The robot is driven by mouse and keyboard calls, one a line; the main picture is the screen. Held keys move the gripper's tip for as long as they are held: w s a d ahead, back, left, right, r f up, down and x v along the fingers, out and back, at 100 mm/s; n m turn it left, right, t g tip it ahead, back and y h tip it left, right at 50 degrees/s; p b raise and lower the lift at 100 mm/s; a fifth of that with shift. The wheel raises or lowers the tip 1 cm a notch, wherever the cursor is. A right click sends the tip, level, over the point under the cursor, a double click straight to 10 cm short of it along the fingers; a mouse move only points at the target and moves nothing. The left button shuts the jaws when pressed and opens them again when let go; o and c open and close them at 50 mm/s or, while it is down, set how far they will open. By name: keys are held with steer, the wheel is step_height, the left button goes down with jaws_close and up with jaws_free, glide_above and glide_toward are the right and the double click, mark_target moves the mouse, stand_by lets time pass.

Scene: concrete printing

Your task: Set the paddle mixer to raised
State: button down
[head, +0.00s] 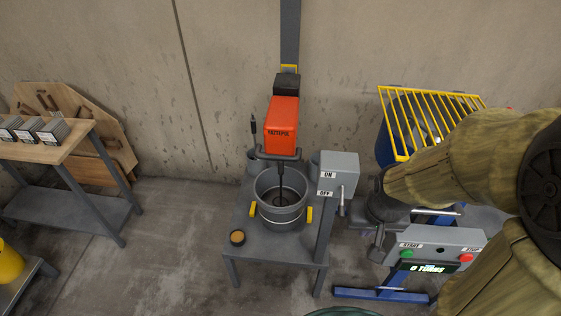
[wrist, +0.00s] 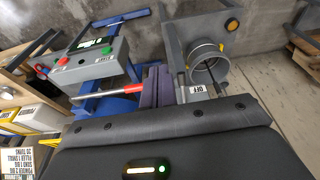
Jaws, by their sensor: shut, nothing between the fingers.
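The paddle mixer (head: 282,122) has an orange-red head on a vertical wall rail. It is low on the rail, and its dark shaft reaches down into a grey bucket (head: 266,213) on a metal stand. A grey switch box (head: 339,170) marked ON and OFF stands right of the bucket, with a lever (head: 341,203) hanging at its side, low near OFF. In the wrist view the bucket (wrist: 207,62) and the OFF label (wrist: 196,89) show. My gripper (head: 376,250) is shut and empty, right of the switch box; its fingers (wrist: 156,85) point toward the stand.
A control box (head: 436,247) with START and STOP buttons stands on a blue frame at the right, below a yellow grille (head: 430,110). A workbench (head: 45,150) with small blocks is at the left. Floor between bench and stand is clear.

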steer(key=w+a+f+m+t+b, duration=0.15)
steer(key=w+f+b, duration=0.25)
steer(key=f+b, duration=0.8)
steer(key=w+a+f+m+t+b, duration=0.1)
steer(key=w+a+f+b, duration=0.25)
steer(key=f+b, duration=0.9)
steer(key=w+a+f+m+t, duration=0.1)
steer(key=w+a+m+t, duration=0.7)
steer(key=m, duration=0.9)
steer(key=w+a+f+m+t+b, duration=0.1)
steer(key=w+a+m+t, duration=0.6)
steer(key=w+a+m, duration=0.5)
steer(key=a+m, duration=0.1)
steer(key=m, duration=0.4)
steer(key=shift+w+t+h, duration=0.25)
steer(key=shift+t+h, duration=0.1)
steer(key=shift+h, duration=0.05)
